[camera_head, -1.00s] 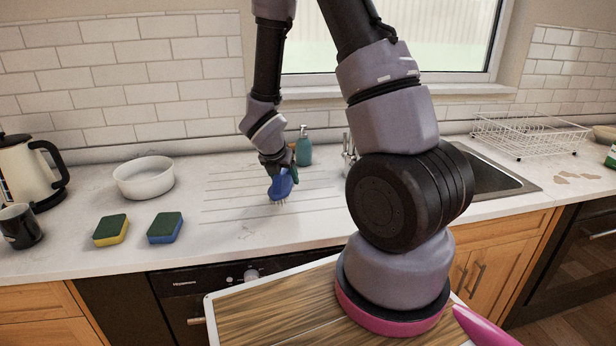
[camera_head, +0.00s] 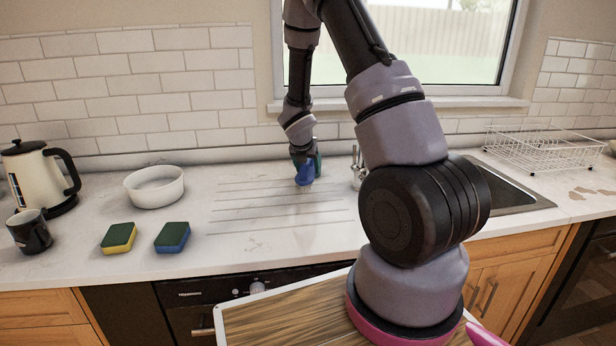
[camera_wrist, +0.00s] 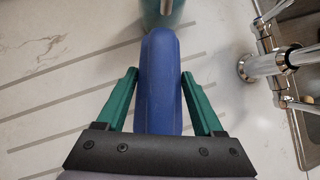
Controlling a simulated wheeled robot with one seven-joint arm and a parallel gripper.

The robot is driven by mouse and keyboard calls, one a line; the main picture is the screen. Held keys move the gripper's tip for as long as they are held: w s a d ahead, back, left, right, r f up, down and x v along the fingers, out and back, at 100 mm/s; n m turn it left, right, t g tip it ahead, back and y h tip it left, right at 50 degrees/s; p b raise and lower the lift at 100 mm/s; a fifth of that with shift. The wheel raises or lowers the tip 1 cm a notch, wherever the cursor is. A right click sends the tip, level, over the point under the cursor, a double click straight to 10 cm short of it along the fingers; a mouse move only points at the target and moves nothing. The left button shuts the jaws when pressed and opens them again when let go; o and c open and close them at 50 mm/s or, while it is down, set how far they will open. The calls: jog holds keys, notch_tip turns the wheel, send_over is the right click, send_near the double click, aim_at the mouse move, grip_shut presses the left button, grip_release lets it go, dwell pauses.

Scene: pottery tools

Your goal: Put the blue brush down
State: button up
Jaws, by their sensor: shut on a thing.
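The blue brush (camera_head: 306,173) is in my gripper (camera_head: 304,164), over the grooved drainer part of the white counter (camera_head: 240,247). In the wrist view the brush (camera_wrist: 160,85) lies lengthwise between the two green fingers of my gripper (camera_wrist: 160,82). The fingers are shut on it. In the head view its light bristles point down close to the counter; I cannot tell whether they touch it. A teal bottle (camera_wrist: 165,12) stands just beyond the brush in the wrist view and is mostly hidden behind my gripper in the head view.
The tap (camera_wrist: 265,62) stands right of the brush, beside the sink (camera_head: 510,188). Left are two sponges (camera_head: 119,238) (camera_head: 172,237), a white bowl (camera_head: 155,187), a dark mug (camera_head: 30,232) and a kettle (camera_head: 38,178). The drainer's front left is clear.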

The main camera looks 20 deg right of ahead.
jog(key=shift+w+d+f, duration=0.15)
jog(key=shift+w+f, duration=0.1)
jog(key=shift+f, duration=0.65)
jog(key=shift+w+d+f, duration=0.15)
jog(key=shift+w+f, duration=0.05)
jog(key=shift+f, duration=0.65)
jog(key=shift+f, duration=0.1)
jog(key=o, duration=0.7)
jog(key=shift+o, duration=0.2)
